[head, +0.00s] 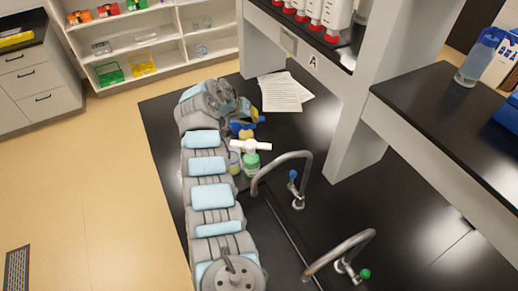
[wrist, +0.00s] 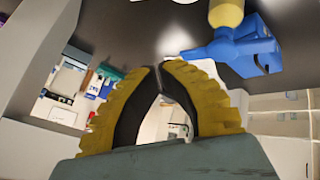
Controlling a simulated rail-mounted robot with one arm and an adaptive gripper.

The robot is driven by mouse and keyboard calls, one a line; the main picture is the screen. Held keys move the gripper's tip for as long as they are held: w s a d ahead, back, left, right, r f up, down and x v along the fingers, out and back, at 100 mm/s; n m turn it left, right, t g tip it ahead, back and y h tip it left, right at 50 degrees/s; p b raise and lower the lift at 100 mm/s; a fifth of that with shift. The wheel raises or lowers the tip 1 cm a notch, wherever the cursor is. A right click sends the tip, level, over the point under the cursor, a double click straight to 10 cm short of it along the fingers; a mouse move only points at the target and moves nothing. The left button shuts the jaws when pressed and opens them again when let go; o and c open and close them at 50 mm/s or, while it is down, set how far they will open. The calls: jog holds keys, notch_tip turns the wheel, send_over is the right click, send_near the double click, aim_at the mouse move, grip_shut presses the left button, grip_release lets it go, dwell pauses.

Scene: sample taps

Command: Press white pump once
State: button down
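The white pump (head: 251,146) is a white T-shaped head on a green bottle (head: 251,164), standing upright on the black bench beside the sink in the head view. My gripper (wrist: 158,72) has yellow fingers with black inner pads. The fingertips meet, and nothing shows held between them. In the head view my gripper is just beyond the white pump, partly hidden by my arm. In the wrist view a white piece (wrist: 208,70) shows behind the right finger; I cannot tell if it is the white pump or if it is touched.
A blue pump head on a yellow bottle (wrist: 226,14) is close to the right finger. Two curved taps (head: 293,160) (head: 345,250) stand right of the pumps. Papers (head: 283,92) lie behind. A shelf post (head: 358,130) rises at right.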

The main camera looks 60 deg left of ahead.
aim_at(254, 143)
jog(key=shift+d+r+h, duration=0.4)
jog(key=shift+d+r, duration=0.1)
jog(key=shift+d, duration=0.25)
jog(key=shift+f, duration=0.1)
notch_tip(254, 143, down, 8)
jog(key=b, duration=0.2)
jog(key=shift+r+b, duration=0.2)
jog(key=shift+b, duration=0.1)
jog(key=shift+f+b, duration=0.3)
jog(key=shift+f, duration=0.2)
jog(key=shift+f, duration=0.1)
dwell(0.8)
jog(key=shift+f+b, duration=0.35)
jog(key=shift+b, duration=0.15)
